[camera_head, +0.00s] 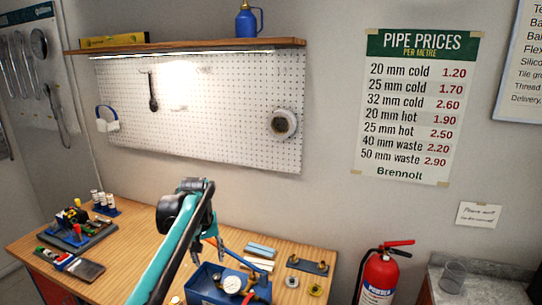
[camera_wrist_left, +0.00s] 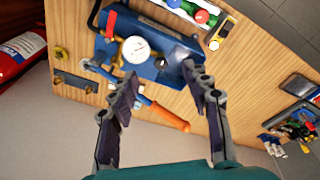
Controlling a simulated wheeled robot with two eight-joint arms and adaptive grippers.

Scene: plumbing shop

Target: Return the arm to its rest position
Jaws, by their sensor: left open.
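My left arm comes in from the bottom of the head view, its teal link and black joint raised over the workbench (camera_head: 130,262). My left gripper shows in the left wrist view (camera_wrist_left: 160,76) with its two dark fingers spread apart and nothing between them. Beyond the fingers lies a blue pump box (camera_wrist_left: 155,62) with a round white gauge (camera_wrist_left: 136,49) and an orange-handled tool (camera_wrist_left: 166,117). In the head view the box (camera_head: 201,287) stands at the front of the bench, partly behind my arm. My right gripper is not in view.
A red fire extinguisher (camera_head: 378,277) stands right of the bench, beside a grey counter with a clear cup (camera_head: 453,276). A pegboard (camera_head: 215,110) and shelf (camera_head: 180,46) are on the wall behind.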

